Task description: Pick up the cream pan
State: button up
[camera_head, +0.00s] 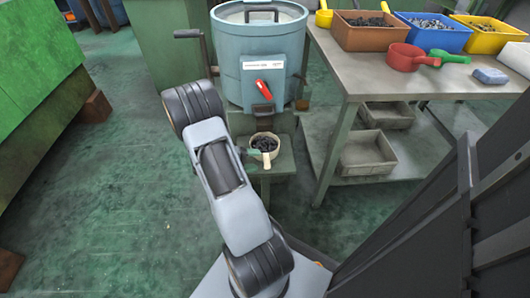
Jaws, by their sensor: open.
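The cream pan (265,143) holds dark small pieces and sits on a low green stand (283,162) below the blue drum. Its short cream handle points toward me. My arm reaches up from the bottom of the view and bends at the left of the drum. My gripper (251,157) is mostly hidden behind my own forearm. Only a small greenish-grey part, which seems to be its end, shows at the left of the pan's handle. It is open. I cannot tell whether it touches the pan.
The blue drum (233,64) with a red lever (264,89) stands right behind the pan.

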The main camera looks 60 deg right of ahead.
aim_at(267, 160)
jog(key=shift+b+x, duration=1.15)
jog(key=shift+x, duration=1.7)
jog(key=shift+f, duration=0.1)
jog(key=shift+w, duration=0.1)
jog(key=shift+c, duration=0.5)
jog(key=c, duration=0.9)
grip_shut()
